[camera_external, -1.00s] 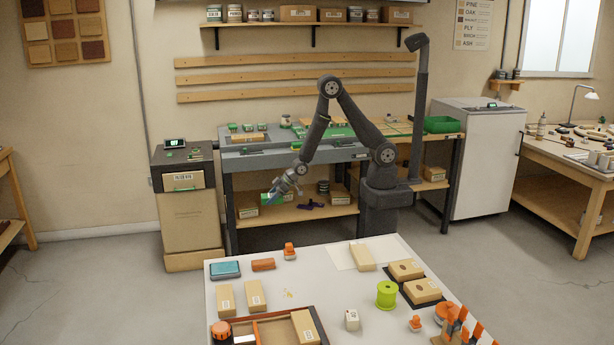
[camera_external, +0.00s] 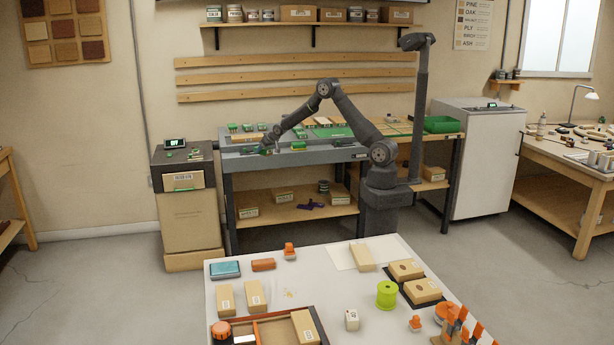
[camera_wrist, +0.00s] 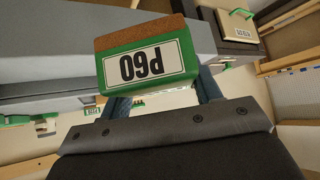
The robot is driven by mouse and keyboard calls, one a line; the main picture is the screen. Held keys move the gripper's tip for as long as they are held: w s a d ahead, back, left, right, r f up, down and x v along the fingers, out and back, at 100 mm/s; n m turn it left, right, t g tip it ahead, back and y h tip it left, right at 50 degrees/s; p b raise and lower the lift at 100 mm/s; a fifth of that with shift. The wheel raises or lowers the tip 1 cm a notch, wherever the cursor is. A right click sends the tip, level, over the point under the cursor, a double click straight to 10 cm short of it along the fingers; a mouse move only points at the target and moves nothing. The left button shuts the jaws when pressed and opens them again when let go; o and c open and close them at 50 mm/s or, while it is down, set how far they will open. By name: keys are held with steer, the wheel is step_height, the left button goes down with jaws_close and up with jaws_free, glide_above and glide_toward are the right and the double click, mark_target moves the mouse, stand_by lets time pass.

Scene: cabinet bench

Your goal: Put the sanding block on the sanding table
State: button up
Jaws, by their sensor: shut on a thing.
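My gripper (camera_wrist: 160,95) is shut on the sanding block (camera_wrist: 146,58), a green block with a brown abrasive face and a P60 label upside down in the wrist view. In the external view my gripper (camera_external: 266,149) is at the left part of the grey-topped sanding table (camera_external: 240,162), about level with its top. The block is small and partly hidden there, and I cannot tell whether it touches the table. In the wrist view a grey table surface (camera_wrist: 50,88) lies behind the block.
Several green blocks (camera_external: 247,127) stand at the table's back, and another green piece (camera_external: 298,146) lies right of my gripper. A cabinet with a labelled bin (camera_external: 184,181) stands to the left. A lower shelf (camera_external: 290,215) holds boxes. A cluttered white table is in the foreground.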

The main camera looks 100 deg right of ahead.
steer(key=s+d+r+m+g+h, duration=0.1)
steer(key=s+d+r+m+g, duration=0.3)
steer(key=s+d, duration=1.05)
steer(key=s+d+r+m+g+h, duration=0.1)
steer(key=s+d+r+m, duration=0.2)
steer(key=s+d+r, duration=0.8)
steer(key=w+d+f, duration=0.1)
steer(key=f, duration=0.2)
steer(key=w+d+f, duration=0.1)
steer(key=w+f, duration=0.1)
steer(key=f, duration=0.2)
steer(key=w+d+f, duration=0.1)
steer(key=w+f, duration=0.1)
steer(key=f, duration=0.1)
steer(key=shift+d+f, duration=0.25)
steer(key=shift+f, duration=2.1)
steer(key=shift+f, duration=0.2)
steer(key=o, duration=1.2)
steer(key=shift+c, duration=0.2)
